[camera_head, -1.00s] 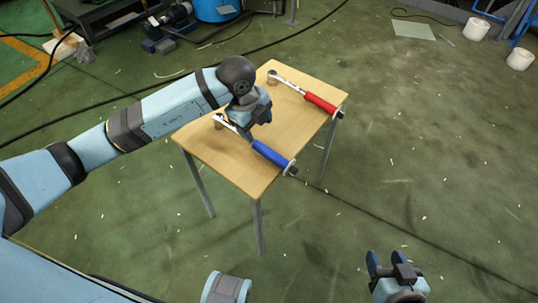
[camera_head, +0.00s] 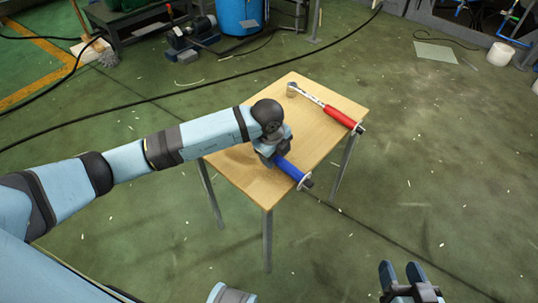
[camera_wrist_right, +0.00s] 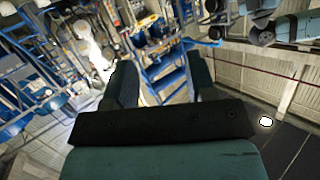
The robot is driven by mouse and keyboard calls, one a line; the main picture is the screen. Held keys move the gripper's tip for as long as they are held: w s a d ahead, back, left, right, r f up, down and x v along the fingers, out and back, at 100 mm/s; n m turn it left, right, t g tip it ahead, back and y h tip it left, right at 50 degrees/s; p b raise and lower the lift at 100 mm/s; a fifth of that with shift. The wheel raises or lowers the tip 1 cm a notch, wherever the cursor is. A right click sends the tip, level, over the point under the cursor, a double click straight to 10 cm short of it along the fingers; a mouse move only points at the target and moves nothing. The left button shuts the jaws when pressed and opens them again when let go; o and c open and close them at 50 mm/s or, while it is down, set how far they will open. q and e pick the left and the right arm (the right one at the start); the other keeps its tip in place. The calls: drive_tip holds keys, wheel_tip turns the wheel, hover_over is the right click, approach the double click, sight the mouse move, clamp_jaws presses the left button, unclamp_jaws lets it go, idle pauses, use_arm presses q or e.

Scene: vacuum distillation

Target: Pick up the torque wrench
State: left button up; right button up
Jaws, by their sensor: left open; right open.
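Two torque wrenches lie on a small wooden table (camera_head: 240,174). The wrench with the red handle (camera_head: 339,116) lies toward the table's far right side, with its metal head at the far corner. The wrench with the blue handle (camera_head: 291,170) lies nearer the front, its handle end reaching the right edge. My left gripper (camera_head: 275,161) is over the blue-handled wrench, and the arm hides that wrench's head and shaft. Whether the fingers touch it cannot be told. My right gripper (camera_head: 402,272) is open and empty, low at the front right, away from the table; its fingers also show in the right wrist view (camera_wrist_right: 160,85).
A blue barrel (camera_head: 240,16) and a pump (camera_head: 192,36) stand behind the table. Black cables (camera_head: 165,100) run over the green floor. The floor right of the table is clear.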

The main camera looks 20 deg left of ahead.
use_arm(q)
drive_tip(key=shift+w+d+f, duration=0.1)
drive_tip(key=shift+w+f, duration=0.1)
drive_tip(key=shift+f, duration=0.9)
clamp_jaws()
drive_tip(key=shift+r, duration=0.1)
use_arm(e)
drive_tip(key=shift+w+a+r+t+y, duration=0.15)
drive_tip(key=shift+w+r, duration=0.05)
drive_tip(key=shift+r, duration=0.25)
drive_tip(key=shift+w+a+r+t+y, duration=0.15)
drive_tip(key=shift+r, duration=0.25)
use_arm(q)
drive_tip(key=shift+r, duration=0.3)
wheel_tip(320, 180, up, 4)
drive_tip(key=shift+w+r+p, duration=0.1)
drive_tip(key=shift+r+p, duration=0.1)
drive_tip(key=shift+p, duration=0.45)
wheel_tip(320, 180, up, 15)
drive_tip(key=p, duration=0.2)
drive_tip(key=shift+p, duration=0.4)
use_arm(e)
drive_tip(key=d+f+g, duration=0.1)
drive_tip(key=s+f+g+h, duration=0.1)
drive_tip(key=f, duration=0.1)
drive_tip(key=s+d+f, duration=0.1)
drive_tip(key=shift+s+d+f+g+h, duration=0.1)
drive_tip(key=shift+d+f+g+h, duration=0.2)
drive_tip(key=shift+f+g+h, duration=0.1)
